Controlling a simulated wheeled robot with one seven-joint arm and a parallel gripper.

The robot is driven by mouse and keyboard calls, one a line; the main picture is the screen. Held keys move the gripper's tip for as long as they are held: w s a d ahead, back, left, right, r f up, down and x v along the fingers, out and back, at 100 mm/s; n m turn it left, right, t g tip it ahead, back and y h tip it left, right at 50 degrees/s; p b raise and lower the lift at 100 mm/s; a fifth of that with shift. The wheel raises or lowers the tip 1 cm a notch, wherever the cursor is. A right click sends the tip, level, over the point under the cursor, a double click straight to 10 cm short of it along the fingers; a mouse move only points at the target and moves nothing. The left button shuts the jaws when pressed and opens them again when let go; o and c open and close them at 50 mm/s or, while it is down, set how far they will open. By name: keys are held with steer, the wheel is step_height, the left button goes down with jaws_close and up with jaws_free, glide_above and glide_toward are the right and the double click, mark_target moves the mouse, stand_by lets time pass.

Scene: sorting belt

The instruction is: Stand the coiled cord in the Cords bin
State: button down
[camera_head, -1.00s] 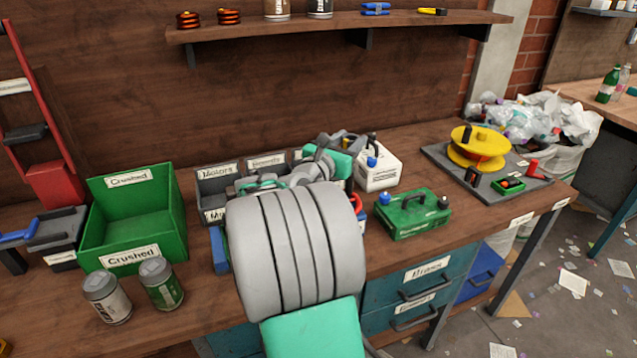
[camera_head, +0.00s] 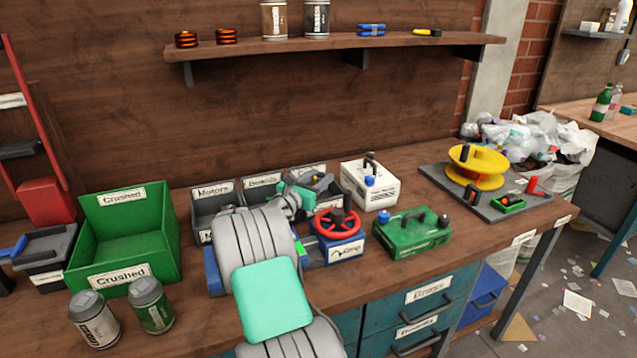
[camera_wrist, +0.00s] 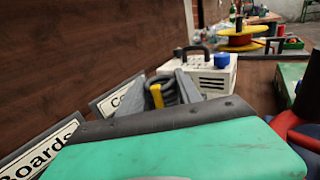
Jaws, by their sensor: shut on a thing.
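The coiled cord, dark with a yellow tie (camera_wrist: 157,95), is upright in the wrist view, at the grey jaws of my gripper (camera_head: 320,184). My gripper is shut on it at the Cords bin, the rightmost of three grey bins. In the head view the bin's back rim (camera_head: 308,171) shows behind the jaws. My arm and jaws hide the bin's inside and the cord's lower part, so I cannot tell whether the cord touches the bin floor.
The Motors bin (camera_head: 213,190) and Boards bin (camera_head: 262,184) stand left. A green Crushed bin (camera_head: 125,275) and two cans stand far left.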

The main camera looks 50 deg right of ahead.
steer(key=shift+f, duration=0.2)
steer(key=shift+s+a+f, duration=0.1)
steer(key=shift+f, duration=0.55)
steer(key=c, duration=1.3)
jaws_free()
steer(key=shift+f, duration=0.15)
steer(key=o, duration=0.5)
steer(key=shift+f, duration=0.35)
steer(key=shift+r, duration=0.25)
steer(key=shift+a+r, duration=0.2)
steer(key=shift+r, duration=0.1)
steer(key=a, duration=0.7)
steer(key=s+a+r, duration=0.1)
steer(key=a, duration=0.3)
steer(key=shift+a+p, duration=0.2)
steer(key=shift+p, duration=0.15)
